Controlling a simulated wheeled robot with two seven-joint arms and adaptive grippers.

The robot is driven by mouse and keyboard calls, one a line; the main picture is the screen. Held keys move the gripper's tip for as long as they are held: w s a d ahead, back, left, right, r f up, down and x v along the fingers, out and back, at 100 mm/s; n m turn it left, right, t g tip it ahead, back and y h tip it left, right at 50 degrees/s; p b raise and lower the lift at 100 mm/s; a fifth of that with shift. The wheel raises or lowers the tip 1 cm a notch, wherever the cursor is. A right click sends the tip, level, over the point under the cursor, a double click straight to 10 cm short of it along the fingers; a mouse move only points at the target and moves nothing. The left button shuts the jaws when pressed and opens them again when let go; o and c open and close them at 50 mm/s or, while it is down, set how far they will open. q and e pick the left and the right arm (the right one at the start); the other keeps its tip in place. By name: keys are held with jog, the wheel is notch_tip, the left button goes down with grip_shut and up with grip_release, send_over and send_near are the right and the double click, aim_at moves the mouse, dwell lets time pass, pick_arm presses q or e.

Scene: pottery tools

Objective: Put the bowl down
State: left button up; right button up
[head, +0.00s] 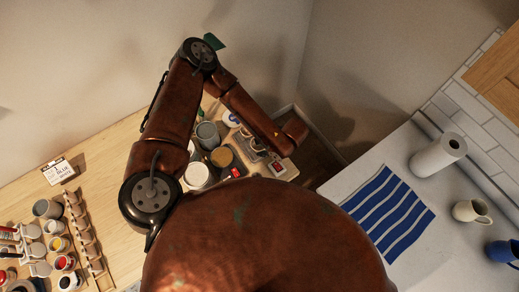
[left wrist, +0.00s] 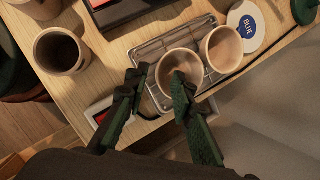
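My left gripper (left wrist: 160,76) shows in the left wrist view as two dark green fingers spread apart. A small beige bowl (left wrist: 172,61) is at the fingertips, over or on a wire rack tray (left wrist: 150,47). One finger overlaps the bowl's opening and the other is outside its left side, with a gap between finger and rim. I cannot tell whether the bowl touches the rack. A second similar bowl (left wrist: 222,48) stands just right of it. In the head view my left arm reaches over the wooden table's far corner, and the fingers are too small to make out. My right gripper is not in view.
A round blue-and-white label disc (left wrist: 247,24) lies beside the rack near the table edge. A grey-brown cup (left wrist: 61,50) stands to the left. Jars and paint pots (head: 48,208) crowd the table's left. A counter with a striped blue cloth (head: 388,212) is at right.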

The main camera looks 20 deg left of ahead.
pick_arm(q)
jog(key=b+v, duration=0.1)
jog(key=v, duration=0.7)
jog(key=shift+r, duration=0.3)
jog(key=shift+d, duration=0.1)
